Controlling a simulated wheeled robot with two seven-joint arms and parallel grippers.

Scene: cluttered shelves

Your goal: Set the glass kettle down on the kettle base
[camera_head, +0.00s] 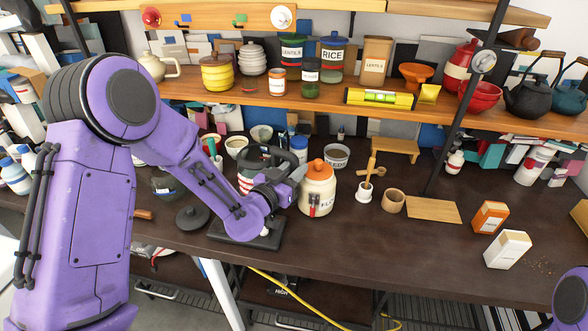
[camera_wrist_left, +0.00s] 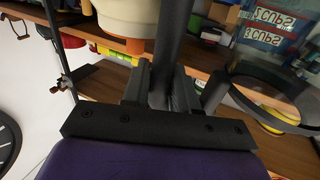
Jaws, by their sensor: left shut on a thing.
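The glass kettle (camera_head: 262,158), clear with a black rim and handle, stands roughly upright behind my left wrist in the head view. Its glass side with mirrored cup marks (camera_wrist_left: 268,35) shows at the right of the left wrist view. My left gripper (camera_head: 288,184) is shut on its black handle (camera_wrist_left: 168,45). The black kettle base (camera_head: 266,240) lies flat near the table's front edge, partly covered by my left arm. The kettle's bottom is hidden, so I cannot tell whether it touches the base. My right gripper is out of view.
A flour jar with an orange lid (camera_head: 318,188) stands close to the right of my left gripper. A dark lid (camera_head: 192,217) lies left of the base. Bowls and a seed tin (camera_head: 336,156) stand behind.

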